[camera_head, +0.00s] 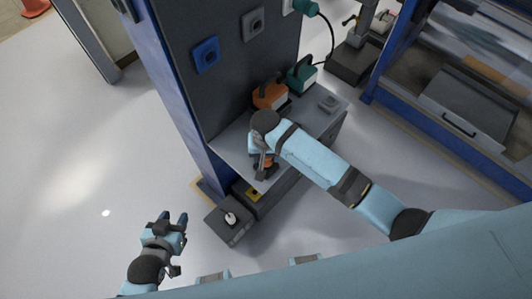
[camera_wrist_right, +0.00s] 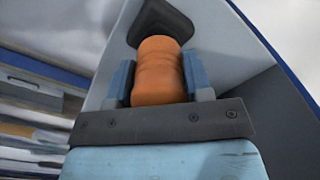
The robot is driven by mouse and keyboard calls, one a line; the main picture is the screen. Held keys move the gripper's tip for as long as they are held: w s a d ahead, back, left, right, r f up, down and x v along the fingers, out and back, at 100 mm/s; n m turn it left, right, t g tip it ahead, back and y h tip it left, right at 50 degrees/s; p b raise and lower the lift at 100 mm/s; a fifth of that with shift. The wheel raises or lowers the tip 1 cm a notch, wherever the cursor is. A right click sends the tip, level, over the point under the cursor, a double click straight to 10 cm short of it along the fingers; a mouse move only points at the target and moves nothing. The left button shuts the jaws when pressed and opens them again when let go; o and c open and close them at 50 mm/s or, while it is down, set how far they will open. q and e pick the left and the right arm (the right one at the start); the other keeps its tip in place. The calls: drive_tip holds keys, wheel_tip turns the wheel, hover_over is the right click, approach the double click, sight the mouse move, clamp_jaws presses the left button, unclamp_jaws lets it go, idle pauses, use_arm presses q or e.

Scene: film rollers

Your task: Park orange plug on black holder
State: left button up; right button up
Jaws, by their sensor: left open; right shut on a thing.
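My right gripper (camera_head: 263,163) is over the grey shelf at the foot of the dark panel, shut on the orange plug (camera_wrist_right: 157,75). In the right wrist view the plug sits between the two blue fingers, its far end against a dark flared piece (camera_wrist_right: 160,22). I cannot tell whether that piece is the black holder or part of the plug. In the head view, my right wrist and gripper mostly hide the plug and the shelf beneath. My left gripper (camera_head: 179,243) is open and empty, low at the left above the floor.
An orange unit (camera_head: 269,95) and a teal unit (camera_head: 302,77) stand at the back of the shelf. A grey socket (camera_head: 328,102) lies to their right. The panel carries a blue socket (camera_head: 206,54) and a grey socket (camera_head: 253,23). A grey box (camera_head: 229,222) stands below the shelf.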

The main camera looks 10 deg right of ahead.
idle(0.3)
drive_tip(key=shift+p, duration=0.7)
drive_tip(key=shift+p, duration=0.6)
idle(0.5)
drive_tip(key=shift+p, duration=0.6)
drive_tip(key=shift+f, duration=0.55)
drive_tip(key=o, duration=1.3)
drive_tip(key=shift+c, duration=0.2)
